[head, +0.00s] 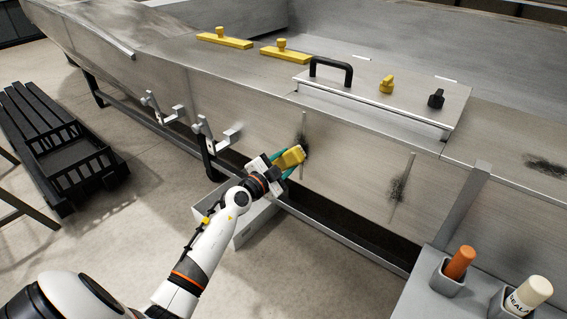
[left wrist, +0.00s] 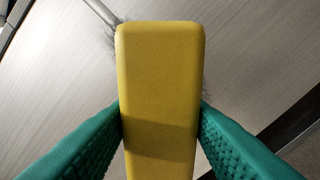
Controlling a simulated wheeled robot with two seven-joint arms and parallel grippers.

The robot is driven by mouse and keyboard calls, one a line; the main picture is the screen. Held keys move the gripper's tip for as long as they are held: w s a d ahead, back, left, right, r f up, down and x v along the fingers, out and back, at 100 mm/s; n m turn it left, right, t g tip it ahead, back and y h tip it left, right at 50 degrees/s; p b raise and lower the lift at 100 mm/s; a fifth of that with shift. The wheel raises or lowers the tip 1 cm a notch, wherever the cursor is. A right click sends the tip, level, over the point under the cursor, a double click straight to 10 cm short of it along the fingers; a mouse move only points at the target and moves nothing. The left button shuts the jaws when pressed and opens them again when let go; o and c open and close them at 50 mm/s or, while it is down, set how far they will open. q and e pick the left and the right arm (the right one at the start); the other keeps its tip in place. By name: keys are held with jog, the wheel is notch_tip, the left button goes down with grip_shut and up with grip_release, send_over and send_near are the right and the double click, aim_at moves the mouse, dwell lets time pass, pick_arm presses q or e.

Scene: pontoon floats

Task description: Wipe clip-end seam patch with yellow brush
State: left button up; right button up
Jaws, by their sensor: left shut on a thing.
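My left gripper (head: 283,166) is shut on the yellow brush (head: 291,157), a plain block seen between the green fingers in the left wrist view (left wrist: 160,70). The brush is at the pontoon's side wall, over or just in front of the dark seam patch (head: 304,137) nearer the clip brackets. Dark smudges of this patch show beside the block in the left wrist view (left wrist: 111,32), with the pale seam (left wrist: 98,11) above. The block hides most of it, and I cannot tell whether the bristles touch. My right gripper is out of view.
A second dark seam patch (head: 398,189) lies farther right on the wall. Two clip brackets (head: 211,138) stick out to the left. A grey bin (head: 243,222) stands below my gripper. A holder (head: 444,283) with an orange-capped item (head: 459,263) is at lower right.

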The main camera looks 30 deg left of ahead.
pick_arm(q)
jog(key=shift+w, duration=0.55)
jog(key=shift+d, duration=0.1)
